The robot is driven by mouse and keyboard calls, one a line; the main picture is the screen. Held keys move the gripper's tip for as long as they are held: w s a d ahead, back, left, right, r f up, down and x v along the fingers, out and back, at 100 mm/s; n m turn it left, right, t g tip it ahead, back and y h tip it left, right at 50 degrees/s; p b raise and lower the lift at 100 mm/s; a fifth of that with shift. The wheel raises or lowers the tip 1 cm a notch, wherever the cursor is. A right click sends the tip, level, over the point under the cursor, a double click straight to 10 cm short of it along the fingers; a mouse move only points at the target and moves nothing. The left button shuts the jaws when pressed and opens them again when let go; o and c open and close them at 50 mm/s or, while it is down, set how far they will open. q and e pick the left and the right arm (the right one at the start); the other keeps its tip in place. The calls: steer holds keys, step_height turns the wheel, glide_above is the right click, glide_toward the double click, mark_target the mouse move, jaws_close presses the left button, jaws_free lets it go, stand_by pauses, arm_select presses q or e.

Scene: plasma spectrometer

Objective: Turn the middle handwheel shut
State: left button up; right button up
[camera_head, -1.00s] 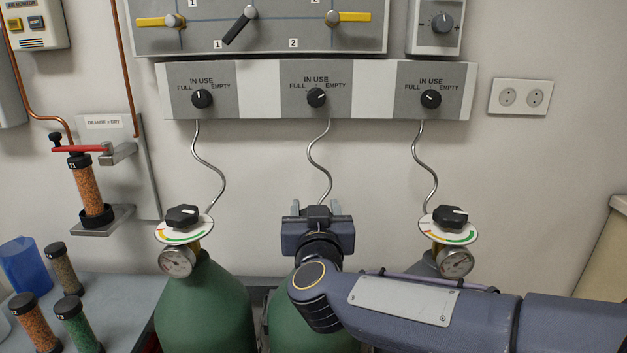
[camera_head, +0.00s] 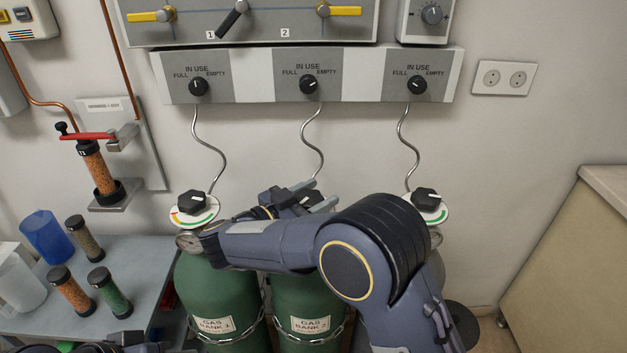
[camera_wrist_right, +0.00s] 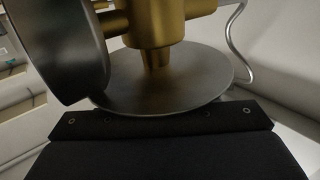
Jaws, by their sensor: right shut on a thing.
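The middle handwheel (camera_head: 309,198) is a black knob above the middle green cylinder (camera_head: 300,298). Only a bit of it shows between the fingers of my right gripper (camera_head: 312,197), which is shut on it. In the right wrist view its round disc (camera_wrist_right: 165,85) and brass valve body (camera_wrist_right: 155,25) show close up, beside a dark round gauge (camera_wrist_right: 60,50). The handwheel itself is hidden there. My left gripper cannot be made out.
The left handwheel (camera_head: 192,202) and right handwheel (camera_head: 425,195) stand on both sides, close to my right arm. Thin metal pipes rise to the IN USE panel (camera_head: 263,76). A bench (camera_head: 145,262) with several sample tubes and a blue beaker (camera_head: 47,237) is at left.

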mark_target(317, 197)
steer(key=shift+s+d+m+g+h+p, duration=0.15)
steer(key=shift+m+g+h+p, duration=0.75)
steer(key=shift+g, duration=0.45)
steer(key=shift+s+d+m+g+h+p, duration=0.1)
steer(key=shift+m+g+h+p, duration=0.6)
steer(key=shift+m+g, duration=0.55)
steer(key=shift+f+g, duration=0.1)
steer(key=shift+g, duration=0.2)
steer(key=o, duration=1)
steer(key=r, duration=0.4)
steer(key=shift+s+a+r, duration=0.1)
steer(key=shift+s, duration=0.25)
steer(key=s+r, duration=0.3)
steer(key=s, duration=0.1)
steer(key=s+r, duration=0.3)
steer(key=s, duration=0.2)
steer(key=s+r, duration=0.3)
steer(key=s, duration=0.1)
steer(key=shift+s+a+p, duration=0.15)
steer(key=shift+p, duration=0.2)
